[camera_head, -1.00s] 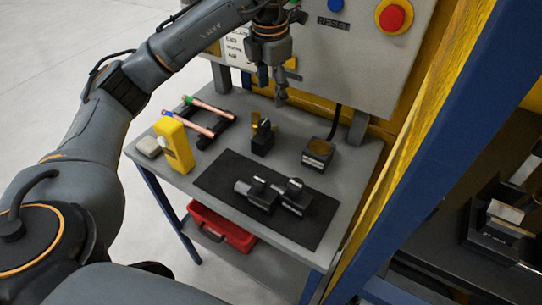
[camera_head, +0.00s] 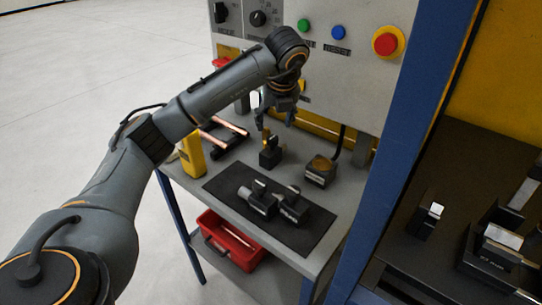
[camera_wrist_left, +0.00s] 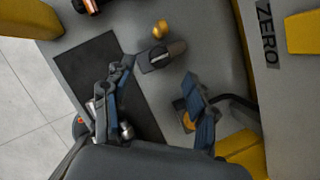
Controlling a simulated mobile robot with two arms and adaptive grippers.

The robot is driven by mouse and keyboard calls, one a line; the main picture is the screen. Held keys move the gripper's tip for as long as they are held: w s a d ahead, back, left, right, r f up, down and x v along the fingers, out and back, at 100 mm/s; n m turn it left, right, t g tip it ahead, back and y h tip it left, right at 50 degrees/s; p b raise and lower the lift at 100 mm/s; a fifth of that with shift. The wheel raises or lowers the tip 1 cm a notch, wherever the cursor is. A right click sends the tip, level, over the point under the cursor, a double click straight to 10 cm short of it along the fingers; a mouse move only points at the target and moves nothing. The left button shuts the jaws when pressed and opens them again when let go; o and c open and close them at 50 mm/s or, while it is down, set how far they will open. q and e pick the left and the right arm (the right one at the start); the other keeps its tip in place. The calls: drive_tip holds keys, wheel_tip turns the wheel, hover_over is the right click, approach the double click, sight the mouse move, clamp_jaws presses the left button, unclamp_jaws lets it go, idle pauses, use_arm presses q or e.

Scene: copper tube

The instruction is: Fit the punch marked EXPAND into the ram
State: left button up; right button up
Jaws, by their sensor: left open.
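Two dark punch-like tools with metal ends lie on a black mat (camera_head: 300,242): a left one (camera_head: 257,202) and a right one (camera_head: 292,208). I cannot read EXPAND on either. A shiny rounded metal end (camera_wrist_left: 127,131) shows beside a finger in the left wrist view. My left gripper (camera_head: 276,118) hangs above the back of the bench, over a small black block with a brass-coloured piece (camera_head: 269,156). Its fingers (camera_wrist_left: 157,104) are spread and empty. I cannot clearly pick out the ram. My right gripper is not in view.
A black block with a round brass top (camera_head: 321,168) stands right of the mat. Copper tubes (camera_head: 226,124) and a yellow object (camera_head: 191,153) are at the left. The control panel (camera_head: 345,80) rises behind. A blue post (camera_head: 420,140) stands right; a red bin (camera_head: 232,240) sits below.

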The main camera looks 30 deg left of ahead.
sight(273, 137)
use_arm(q)
drive_tip(key=shift+x, duration=1.2)
drive_tip(key=p+x, duration=0.2)
drive_tip(key=x, duration=0.2)
drive_tip(key=shift+f, duration=0.2)
drive_tip(key=shift+w+a+f, duration=0.1)
drive_tip(key=shift+f, duration=0.45)
clamp_jaws()
drive_tip(key=shift+r, duration=0.2)
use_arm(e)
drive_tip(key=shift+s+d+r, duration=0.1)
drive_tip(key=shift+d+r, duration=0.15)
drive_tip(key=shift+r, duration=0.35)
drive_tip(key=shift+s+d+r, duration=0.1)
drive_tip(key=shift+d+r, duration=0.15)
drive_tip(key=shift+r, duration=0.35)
